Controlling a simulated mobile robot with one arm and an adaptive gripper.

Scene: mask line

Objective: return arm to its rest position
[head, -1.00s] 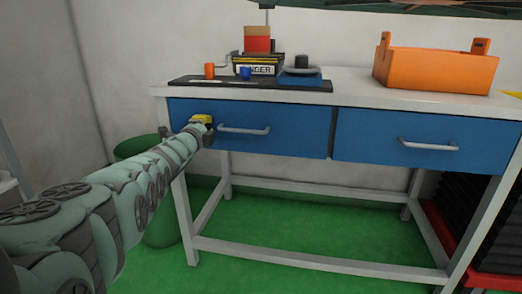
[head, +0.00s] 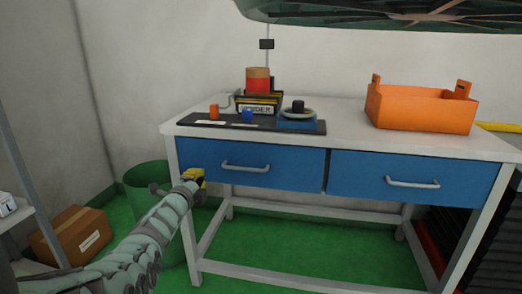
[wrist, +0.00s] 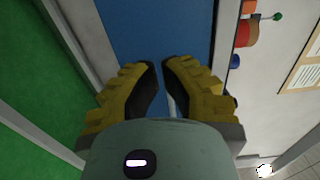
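My gripper (head: 197,174), yellow with dark parts, is in front of the workbench's left front leg, by the left end of the left blue drawer (head: 290,169). In the wrist view, its two yellow fingers with dark pads (wrist: 159,64) stand slightly apart. Blue drawer front shows between them, and nothing is held. A pale bar, seemingly the drawer handle (wrist: 171,106), shows between the fingers near the gripper body. In the head view, the handle (head: 245,168) is right of my gripper. Both drawers look shut.
The white workbench (head: 345,135) carries a dark mat with small items and an orange crate (head: 421,109). A green bin (head: 146,178) stands beside and behind my arm. A cardboard box (head: 72,236) is on the floor at left. Green floor under the bench is clear.

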